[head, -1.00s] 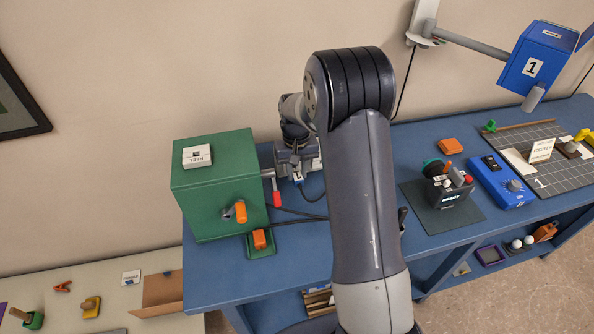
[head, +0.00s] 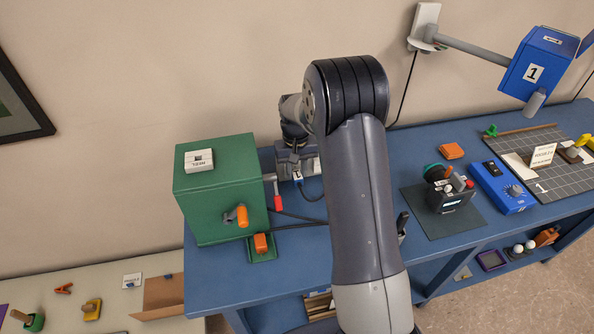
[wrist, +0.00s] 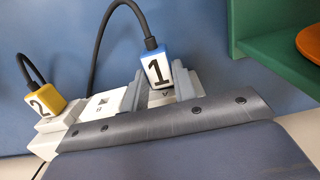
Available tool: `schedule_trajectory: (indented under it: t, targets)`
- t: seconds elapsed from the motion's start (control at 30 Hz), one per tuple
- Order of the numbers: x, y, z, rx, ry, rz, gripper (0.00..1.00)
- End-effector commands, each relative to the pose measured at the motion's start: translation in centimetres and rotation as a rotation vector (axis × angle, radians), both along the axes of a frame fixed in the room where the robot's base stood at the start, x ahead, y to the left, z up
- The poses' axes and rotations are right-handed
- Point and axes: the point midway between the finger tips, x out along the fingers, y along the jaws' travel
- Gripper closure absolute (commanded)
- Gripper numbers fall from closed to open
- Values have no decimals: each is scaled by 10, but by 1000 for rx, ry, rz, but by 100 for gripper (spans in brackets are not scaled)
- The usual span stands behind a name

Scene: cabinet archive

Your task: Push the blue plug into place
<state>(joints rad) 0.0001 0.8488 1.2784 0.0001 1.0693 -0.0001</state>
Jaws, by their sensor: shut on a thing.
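The blue plug (wrist: 154,65) is a white block with a blue top, a black 1 on its face and a dark cord. In the wrist view it sits between the two grey fingers of my gripper (wrist: 162,82), which is shut on it. It is over the end of a white socket strip (wrist: 112,100) marked A; the fingers hide its lower end, so I cannot tell how deep it sits. In the head view the plug (head: 298,177) shows small beside the green cabinet (head: 220,190). A yellow plug (wrist: 46,99) marked 2 stands at the strip's other end.
The green cabinet with an orange handle (head: 241,215) stands close left of my gripper. An orange switch (head: 261,243) is in front of it. A black control box (head: 450,195) and a blue device (head: 503,187) lie right of my arm on the blue bench (head: 290,270).

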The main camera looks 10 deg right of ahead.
Motion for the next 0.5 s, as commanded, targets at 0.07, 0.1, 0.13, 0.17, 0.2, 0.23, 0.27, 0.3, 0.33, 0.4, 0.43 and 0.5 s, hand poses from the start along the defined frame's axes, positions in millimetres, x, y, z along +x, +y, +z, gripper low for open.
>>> schedule_trajectory:
  t: [0.07,0.1,0.13,0.17,0.2,0.23,0.27,0.3,0.33,0.4,0.43,0.5]
  targets:
    - [2,0,0,0,0,0,96]
    - [3,0,0,0,0,0,96]
    - [3,0,0,0,0,0,73]
    - [3,0,0,0,-1,0,70]
    - [3,0,0,0,-1,0,67]
    - [3,0,0,0,-1,0,65]
    - [3,0,0,0,-1,0,62]
    - [3,0,0,0,-1,0,59]
    - [3,0,0,0,-1,0,56]
    - [3,0,0,0,-1,0,51]
    - [3,0,0,0,-1,0,48]
    - [3,0,0,0,-1,0,48]
